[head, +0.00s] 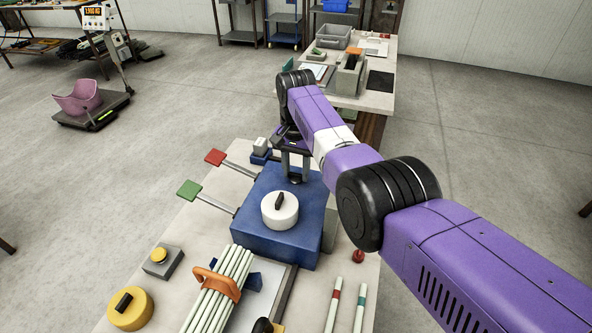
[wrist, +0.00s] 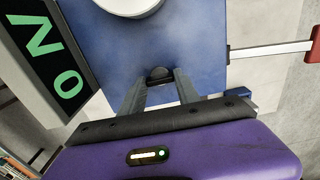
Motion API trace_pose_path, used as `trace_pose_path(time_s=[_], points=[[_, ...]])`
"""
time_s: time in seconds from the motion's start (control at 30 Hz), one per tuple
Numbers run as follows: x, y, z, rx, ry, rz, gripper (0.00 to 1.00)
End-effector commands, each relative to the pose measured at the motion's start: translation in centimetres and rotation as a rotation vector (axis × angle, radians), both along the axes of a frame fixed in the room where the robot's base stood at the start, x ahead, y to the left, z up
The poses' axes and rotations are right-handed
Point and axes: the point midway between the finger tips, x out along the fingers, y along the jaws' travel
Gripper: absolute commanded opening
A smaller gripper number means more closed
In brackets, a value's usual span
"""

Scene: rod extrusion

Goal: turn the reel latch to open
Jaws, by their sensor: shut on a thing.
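A blue box (head: 262,238) stands on the table, with a white round dial (head: 272,216) with a black bar handle on its top. My gripper (head: 294,178) points down at the far part of the box top, behind the dial. In the wrist view its two fingers (wrist: 160,84) are closed around a small dark knob (wrist: 158,72) on the blue surface, apparently the reel latch. The fingers cover much of the knob, so its turn angle cannot be told. The white dial (wrist: 130,4) is cut off at the top of that view.
Levers with a red paddle (head: 215,157) and a green paddle (head: 189,190) stick out left of the box. A bundle of pale rods (head: 224,285) with an orange clamp, a yellow knob (head: 138,312) and a button box (head: 162,263) stand in front. A display (wrist: 45,60) borders my gripper.

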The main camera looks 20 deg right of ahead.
Motion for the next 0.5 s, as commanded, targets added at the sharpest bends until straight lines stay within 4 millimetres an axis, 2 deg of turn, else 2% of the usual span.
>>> trace_pose_path(time_s=[0.07,0.1,0.2,0.5], points=[[0.09,-0.02,0.12,0.000,-0.003,-0.002,0.00],[0.09,-0.02,0.12,0.000,-0.003,-0.002,0.42],[0.07,-0.02,0.11,0.000,-0.003,-0.001,0.60],[0.04,0.00,0.10,0.000,-0.001,0.000,0.60]])
